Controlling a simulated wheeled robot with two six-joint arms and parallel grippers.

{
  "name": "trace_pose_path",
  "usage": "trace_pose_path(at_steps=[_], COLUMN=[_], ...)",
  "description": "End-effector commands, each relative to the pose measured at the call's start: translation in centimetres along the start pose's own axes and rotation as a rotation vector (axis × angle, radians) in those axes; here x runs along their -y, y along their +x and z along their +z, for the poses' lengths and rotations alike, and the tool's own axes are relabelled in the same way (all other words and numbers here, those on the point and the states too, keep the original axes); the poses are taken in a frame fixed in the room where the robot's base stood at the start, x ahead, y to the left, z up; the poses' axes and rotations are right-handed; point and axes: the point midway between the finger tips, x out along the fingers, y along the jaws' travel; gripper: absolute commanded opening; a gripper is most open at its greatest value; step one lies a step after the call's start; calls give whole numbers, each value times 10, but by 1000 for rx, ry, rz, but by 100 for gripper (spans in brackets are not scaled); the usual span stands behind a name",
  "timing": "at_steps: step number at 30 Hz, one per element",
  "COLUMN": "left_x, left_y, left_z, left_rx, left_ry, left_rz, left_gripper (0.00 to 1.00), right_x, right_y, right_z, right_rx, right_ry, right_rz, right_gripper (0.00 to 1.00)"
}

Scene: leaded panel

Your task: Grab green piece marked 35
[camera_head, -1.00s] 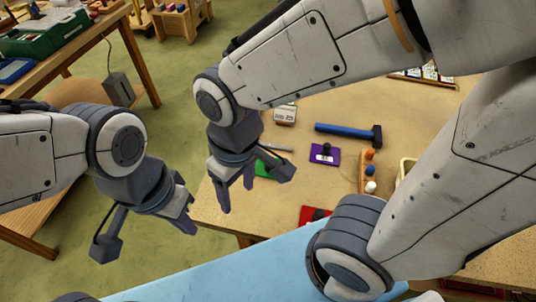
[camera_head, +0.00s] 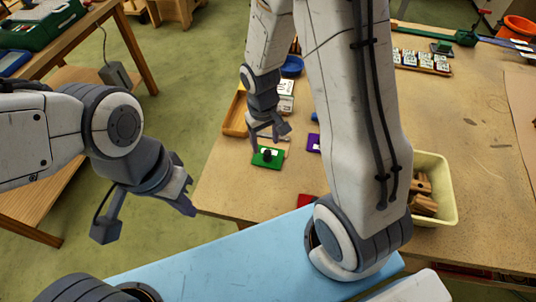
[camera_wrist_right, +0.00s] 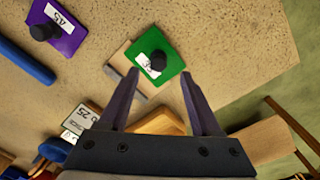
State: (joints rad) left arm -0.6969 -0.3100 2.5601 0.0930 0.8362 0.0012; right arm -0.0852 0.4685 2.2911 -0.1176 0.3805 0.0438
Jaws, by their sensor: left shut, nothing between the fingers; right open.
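The green piece (camera_head: 277,162), a flat square with a black knob and a white label, lies on the tabletop near its left edge. In the right wrist view the green piece (camera_wrist_right: 173,57) is just beyond the fingertips, and its label is too small to read surely. My right gripper (camera_head: 270,139) is open and empty, above and just behind the piece in the head view. In its wrist view the right gripper's fingers (camera_wrist_right: 160,75) stand apart with the knob roughly between their lines. My left gripper (camera_head: 187,206) is shut and empty, off the table at left.
A purple piece (camera_wrist_right: 68,38) with a black knob lies near the green one, beside a blue handle (camera_wrist_right: 25,62). A red piece (camera_head: 305,201) is partly hidden by my right arm. A cream bin (camera_head: 447,190) holds wooden pieces. A wooden tray (camera_head: 233,121) stands behind the right gripper.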

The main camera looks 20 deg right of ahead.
Motion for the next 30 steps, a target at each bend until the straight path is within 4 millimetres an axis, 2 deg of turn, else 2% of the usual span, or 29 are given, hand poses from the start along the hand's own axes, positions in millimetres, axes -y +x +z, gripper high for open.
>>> trace_pose_path(at_steps=[5,10,19,23,24,30], left_x=[-1,-1,-1,-1,-1,-1], left_y=[-10,-10,-9,-9,-9,-10], left_z=[0,-1,0,0,0,-1], left_rx=[0,0,0,0,0,0], left_ry=[0,-1,0,0,0,0], left_rz=[0,0,0,0,0,0], left_gripper=[0,0,0,0,0,0], right_x=[-3,-3,-3,-3,-3,-3], right_y=[22,43,47,46,46,46], right_z=[1,1,0,0,0,0], right_rx=[7,5,0,0,0,0], right_ry=[0,-1,0,0,0,0], right_rz=[-1,0,-1,-1,-1,-1], right_gripper=[65,65,65,15,0,0])
